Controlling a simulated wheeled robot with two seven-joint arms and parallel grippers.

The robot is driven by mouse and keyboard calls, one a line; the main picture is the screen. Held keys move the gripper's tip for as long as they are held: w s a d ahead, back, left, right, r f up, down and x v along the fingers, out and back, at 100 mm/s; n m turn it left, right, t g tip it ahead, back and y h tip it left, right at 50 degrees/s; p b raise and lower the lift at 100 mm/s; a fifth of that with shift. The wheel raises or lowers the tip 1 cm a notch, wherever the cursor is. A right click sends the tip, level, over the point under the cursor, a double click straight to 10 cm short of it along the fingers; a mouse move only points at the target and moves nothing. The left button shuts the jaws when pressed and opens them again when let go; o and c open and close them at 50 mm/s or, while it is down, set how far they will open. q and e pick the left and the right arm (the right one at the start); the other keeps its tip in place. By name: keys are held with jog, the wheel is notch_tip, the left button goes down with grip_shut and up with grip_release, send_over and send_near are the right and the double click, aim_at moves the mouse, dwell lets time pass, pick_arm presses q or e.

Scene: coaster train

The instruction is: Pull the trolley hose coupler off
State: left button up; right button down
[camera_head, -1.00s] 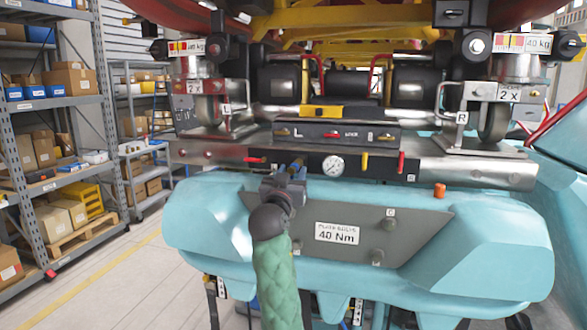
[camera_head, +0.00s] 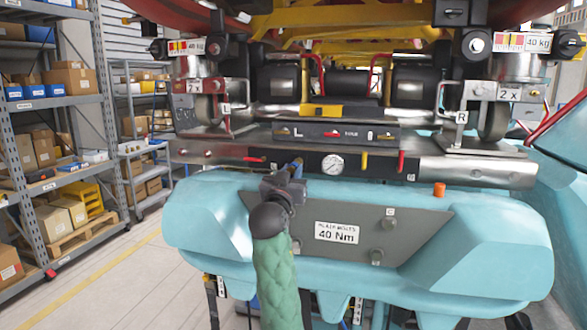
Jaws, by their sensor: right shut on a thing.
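My right gripper (camera_head: 285,186) reaches up from the bottom on its green-sleeved arm, in front of the trolley's steel front panel (camera_head: 460,170). It is shut on a small blue part, which looks like the hose coupler (camera_head: 296,166), just left of the round gauge (camera_head: 333,165). The gripper hides most of the coupler and the place where it meets the panel, so I cannot tell whether it is still attached. No hose shows clearly. My left gripper is not in view.
Below the panel is a turquoise body with a grey plate (camera_head: 410,222) marked 40 Nm. Red levers (camera_head: 254,159), a yellow lever (camera_head: 364,161) and an orange cap (camera_head: 439,189) are close by. Shelves with boxes (camera_head: 70,80) stand at the left, beyond open floor.

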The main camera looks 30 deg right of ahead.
jog(key=shift+s+a, duration=0.2)
jog(key=shift+a, duration=0.1)
dwell(0.4)
jog(key=shift+s+a+b, duration=0.45)
jog(key=shift+s+a, duration=1.2)
jog(key=shift+a, duration=0.25)
jog(key=shift+a, duration=0.15)
